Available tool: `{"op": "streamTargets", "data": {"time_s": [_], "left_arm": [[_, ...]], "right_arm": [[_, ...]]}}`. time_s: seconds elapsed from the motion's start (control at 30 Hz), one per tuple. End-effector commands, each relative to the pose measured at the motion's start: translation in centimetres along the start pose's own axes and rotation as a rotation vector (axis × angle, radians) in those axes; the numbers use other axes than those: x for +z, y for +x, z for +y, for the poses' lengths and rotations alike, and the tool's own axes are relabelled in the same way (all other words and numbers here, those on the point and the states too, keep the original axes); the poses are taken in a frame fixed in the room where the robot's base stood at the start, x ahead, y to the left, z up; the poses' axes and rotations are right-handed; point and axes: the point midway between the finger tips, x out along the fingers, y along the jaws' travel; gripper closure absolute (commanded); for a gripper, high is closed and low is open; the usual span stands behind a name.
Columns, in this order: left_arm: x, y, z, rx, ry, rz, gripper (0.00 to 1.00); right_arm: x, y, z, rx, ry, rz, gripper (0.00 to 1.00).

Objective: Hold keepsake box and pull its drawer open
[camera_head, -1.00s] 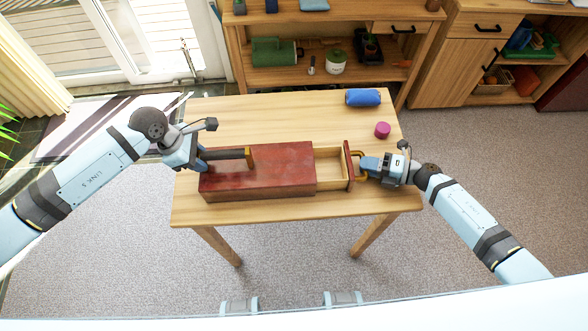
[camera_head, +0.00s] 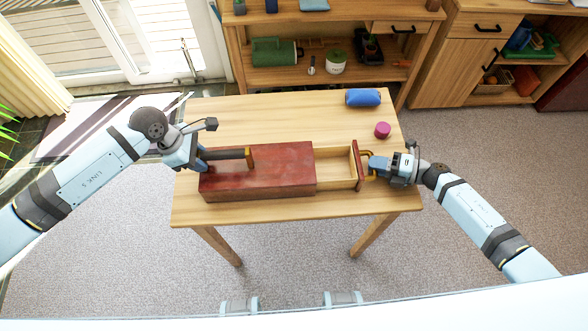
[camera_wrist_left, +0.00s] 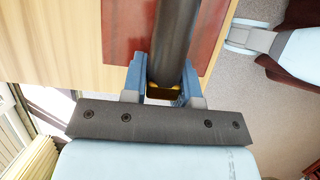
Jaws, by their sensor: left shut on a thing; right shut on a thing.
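The keepsake box (camera_head: 270,177) is a long red-brown box lying on the wooden table, with a dark bar handle (camera_head: 226,153) on top. Its drawer (camera_head: 335,167) sticks well out of the right end, pale wood inside and empty, with a red front (camera_head: 358,166) and a brass pull (camera_head: 369,163). My left gripper (camera_head: 203,158) is shut on the left end of the bar handle; the left wrist view shows the bar between its blue fingers (camera_wrist_left: 164,86). My right gripper (camera_head: 376,166) is shut on the drawer's pull, right of the drawer front.
The table's back left is clear. A wooden shelf unit (camera_head: 325,75) stands behind the table.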

Motion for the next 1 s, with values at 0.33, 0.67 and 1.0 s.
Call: {"op": "streamTargets", "data": {"time_s": [0.33, 0.67, 1.0], "left_arm": [[-0.1, -0.1, 0.1, 0.002, -0.001, 0.002, 0.94], [-0.1, -0.1, 0.1, 0.001, -0.001, 0.002, 0.93], [0.0, 0.0, 0.0, 0.001, 0.000, 0.001, 0.94]], "right_arm": [[0.3, -0.9, -0.3, -0.004, 0.002, -0.002, 0.97], [0.5, -1.4, -0.4, -0.003, 0.001, -0.002, 0.57], [0.5, -1.3, -0.3, -0.001, 0.001, -0.001, 0.52]]}}
